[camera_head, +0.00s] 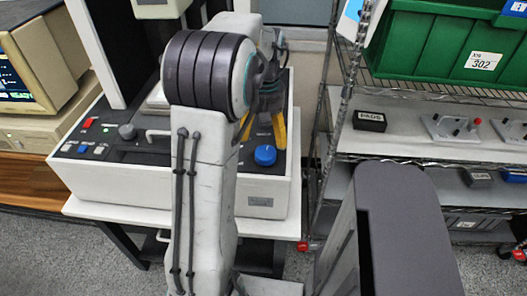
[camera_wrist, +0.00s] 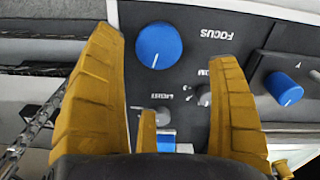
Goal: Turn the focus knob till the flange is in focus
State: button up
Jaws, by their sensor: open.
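The blue focus knob (camera_wrist: 159,46) shows in the wrist view beside the upside-down word FOCUS, with a white pointer line on its face. It also shows in the head view (camera_head: 265,155) on the right part of the dark console panel. My gripper (camera_wrist: 168,45) has two yellow fingers spread wide, with the knob beyond and between their tips in the wrist view. I cannot tell the gap between them, but nothing is held. In the head view my gripper (camera_head: 262,128) is partly hidden behind my arm. No flange can be made out in either view.
Small grey knobs (camera_wrist: 204,95) and another blue knob (camera_wrist: 284,88) sit near the fingers. A wire shelf (camera_head: 430,155) with a green bin (camera_head: 440,45) stands right of the console. A computer monitor (camera_head: 45,60) is at the left.

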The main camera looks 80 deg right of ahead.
aim_at(266, 151)
jog(key=shift+f, duration=3.6)
jog(key=shift+r, duration=0.1)
jog(key=c, duration=1.1)
jog(key=m, duration=0.5)
jog(key=shift+s+d, duration=0.1)
jog(key=shift+c, duration=0.3)
jog(key=o, duration=1)
jog(key=shift+d, duration=0.1)
jog(key=shift+o, duration=0.8)
jog(key=shift+r, duration=0.1)
notch_tip(266, 151, up, 12)
